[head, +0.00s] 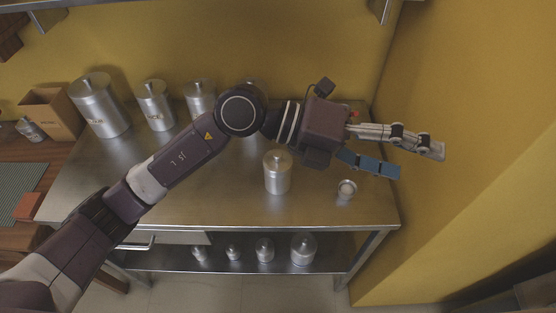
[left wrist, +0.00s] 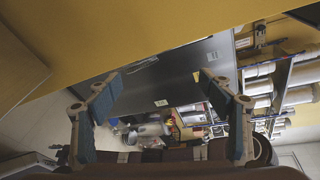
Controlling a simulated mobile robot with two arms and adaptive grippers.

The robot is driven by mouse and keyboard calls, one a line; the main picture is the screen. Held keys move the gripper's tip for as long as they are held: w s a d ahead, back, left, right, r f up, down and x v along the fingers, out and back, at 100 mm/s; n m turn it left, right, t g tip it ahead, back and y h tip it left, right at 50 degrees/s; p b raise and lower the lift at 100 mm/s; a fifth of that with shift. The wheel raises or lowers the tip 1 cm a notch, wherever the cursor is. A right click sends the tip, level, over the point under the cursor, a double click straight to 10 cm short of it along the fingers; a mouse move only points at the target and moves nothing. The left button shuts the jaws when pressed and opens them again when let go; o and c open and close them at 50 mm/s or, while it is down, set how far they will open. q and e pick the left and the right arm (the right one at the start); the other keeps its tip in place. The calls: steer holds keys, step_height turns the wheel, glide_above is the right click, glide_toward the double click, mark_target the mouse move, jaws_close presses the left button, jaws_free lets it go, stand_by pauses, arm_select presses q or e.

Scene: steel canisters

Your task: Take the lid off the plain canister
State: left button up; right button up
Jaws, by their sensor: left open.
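A plain steel canister (head: 277,176) stands upright on the steel table, right of the table's middle, with no label showing. Its knobbed lid (head: 277,156) sits on top. My left gripper (head: 418,160) is to the right of the canister, apart from it and above the table's right end. Its two blue-padded fingers are spread, with nothing between them. They also show apart and empty in the left wrist view (left wrist: 158,82). My left arm passes behind and above the canister and hides part of the back row. My right gripper is not in view.
Labelled steel canisters (head: 98,108), (head: 154,108) and others stand along the back of the table (head: 130,185). A small round metal piece (head: 347,189) lies near the right front. Several small canisters (head: 265,250) stand on the lower shelf. The yellow wall (head: 470,130) is close on the right.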

arm_select(q)
steer(key=w+a+f+t+y, duration=0.2)
steer(key=w+a+f+y, duration=0.35)
steer(key=f, duration=0.35)
steer(key=n+t+y, duration=0.1)
steer(key=t+y, duration=0.3)
steer(key=y, duration=0.4)
glide_above(277, 154)
steer(key=shift+s+a+f, duration=0.15)
steer(key=shift+s+f, duration=0.05)
steer(key=shift+f, duration=0.4)
steer(key=shift+s+a+f, duration=0.1)
steer(key=shift+s+f, duration=0.1)
steer(key=shift+f, duration=0.35)
steer(key=shift+w+a+f+n+y, duration=0.1)
steer(key=shift+a+f+n+y, duration=0.1)
steer(key=shift+n+y, duration=0.15)
steer(key=p+x, duration=0.1)
steer(key=x, duration=0.1)
steer(key=p+x, duration=0.1)
steer(key=x, duration=0.1)
steer(key=s+p+x, duration=0.1)
steer(key=x, duration=0.1)
steer(key=shift+s+d+f, duration=0.1)
steer(key=shift+d+f, duration=0.1)
steer(key=shift+f, duration=0.05)
steer(key=shift+w+d+f, duration=0.1)
steer(key=shift+w+f, duration=0.1)
steer(key=shift+f, duration=0.3)
steer(key=c, duration=1.1)
